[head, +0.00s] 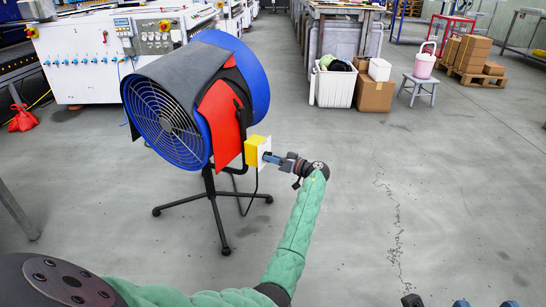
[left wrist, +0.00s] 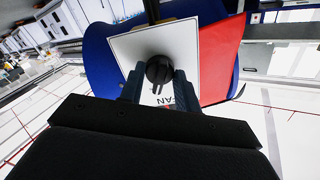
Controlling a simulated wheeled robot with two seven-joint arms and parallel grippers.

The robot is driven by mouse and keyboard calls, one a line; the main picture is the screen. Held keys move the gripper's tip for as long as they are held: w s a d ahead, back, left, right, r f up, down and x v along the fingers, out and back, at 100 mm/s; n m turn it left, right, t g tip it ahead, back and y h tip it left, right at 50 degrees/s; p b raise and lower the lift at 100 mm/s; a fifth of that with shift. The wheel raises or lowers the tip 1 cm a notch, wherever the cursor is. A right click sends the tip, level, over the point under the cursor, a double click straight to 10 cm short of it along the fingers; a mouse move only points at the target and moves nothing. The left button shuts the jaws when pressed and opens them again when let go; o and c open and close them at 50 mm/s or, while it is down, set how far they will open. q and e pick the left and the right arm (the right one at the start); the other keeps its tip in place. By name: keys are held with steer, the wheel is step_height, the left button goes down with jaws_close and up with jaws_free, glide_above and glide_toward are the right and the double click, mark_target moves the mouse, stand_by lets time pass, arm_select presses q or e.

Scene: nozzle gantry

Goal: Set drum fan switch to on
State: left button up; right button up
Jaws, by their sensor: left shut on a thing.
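The drum fan (head: 195,100) is blue with a dark grille and stands on a black wheeled stand. A yellow switch box (head: 251,150) with a white front plate (head: 264,152) is on its right side. In the left wrist view the white plate (left wrist: 130,45) carries a round black knob (left wrist: 159,70) and the letters FAN, partly covered. My left gripper (head: 272,158) is at the plate, its fingers shut on the knob from both sides. The knob's setting marks are hidden or too small to read. Small parts at the head view's bottom right edge may be my right gripper (head: 485,304).
Grey and red cloth-like panels (head: 218,115) hang over the drum. The stand's legs (head: 213,208) spread on the floor below. A white crate (head: 333,85), cardboard boxes (head: 374,92) and a stool (head: 419,88) stand behind. The floor to the right is clear.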

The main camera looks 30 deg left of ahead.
arm_select(q)
steer(key=shift+m, duration=0.6)
steer(key=o, duration=1)
steer(key=shift+c, duration=0.2)
steer(key=shift+d+p, duration=0.1)
steer(key=shift+p, duration=0.2)
steer(key=d+p, duration=0.1)
steer(key=d, duration=0.6)
steer(key=shift+w+d, duration=0.3)
